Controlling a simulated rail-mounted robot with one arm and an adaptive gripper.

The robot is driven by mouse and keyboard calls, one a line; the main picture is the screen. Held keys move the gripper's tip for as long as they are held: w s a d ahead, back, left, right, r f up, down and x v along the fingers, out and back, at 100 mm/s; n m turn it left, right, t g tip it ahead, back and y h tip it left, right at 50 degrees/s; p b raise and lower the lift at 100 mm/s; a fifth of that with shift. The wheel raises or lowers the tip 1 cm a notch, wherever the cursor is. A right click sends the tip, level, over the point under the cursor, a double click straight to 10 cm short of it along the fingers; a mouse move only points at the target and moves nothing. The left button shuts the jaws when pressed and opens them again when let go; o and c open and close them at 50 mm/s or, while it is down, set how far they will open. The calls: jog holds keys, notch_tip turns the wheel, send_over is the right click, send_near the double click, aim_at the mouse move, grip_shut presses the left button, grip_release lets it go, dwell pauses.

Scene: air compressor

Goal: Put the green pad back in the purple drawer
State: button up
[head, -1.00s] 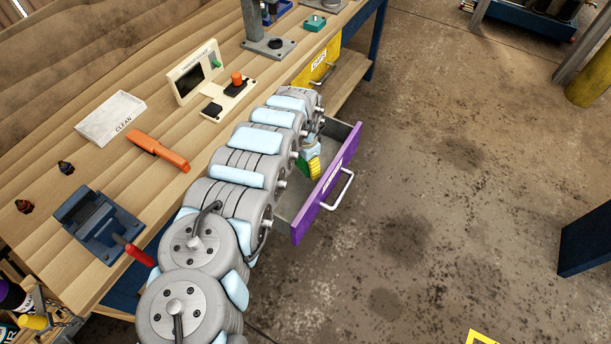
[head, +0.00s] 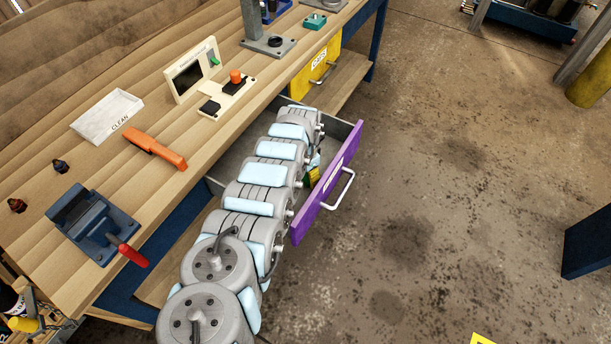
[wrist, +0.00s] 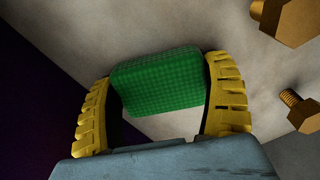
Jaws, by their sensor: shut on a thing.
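The green pad (wrist: 160,82) is a textured block held between the two yellow fingers of my gripper (wrist: 162,105) in the wrist view. The pad is over the pale floor of a drawer; I cannot tell if it touches that floor. In the head view the purple drawer (head: 322,200) is pulled out from the bench, and my gripper (head: 312,178) is down inside it near the purple front. My arm covers much of the drawer there, and the pad is mostly hidden.
Brass bolts (wrist: 299,110) lie in the drawer beside the right finger. A yellow drawer (head: 316,66) is further along the bench. On the bench top are an orange-handled tool (head: 155,149), a tray marked CLEAN (head: 107,116) and a blue vise (head: 95,222).

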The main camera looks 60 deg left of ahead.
aim_at(305, 173)
jog(key=shift+f, duration=0.15)
jog(key=o, duration=1)
jog(key=shift+o, duration=0.2)
jog(key=shift+r+p, duration=1)
jog(key=shift+r, duration=1.05)
notch_tip(305, 173, up, 8)
jog(key=p, duration=0.1)
jog(key=shift+r, duration=0.1)
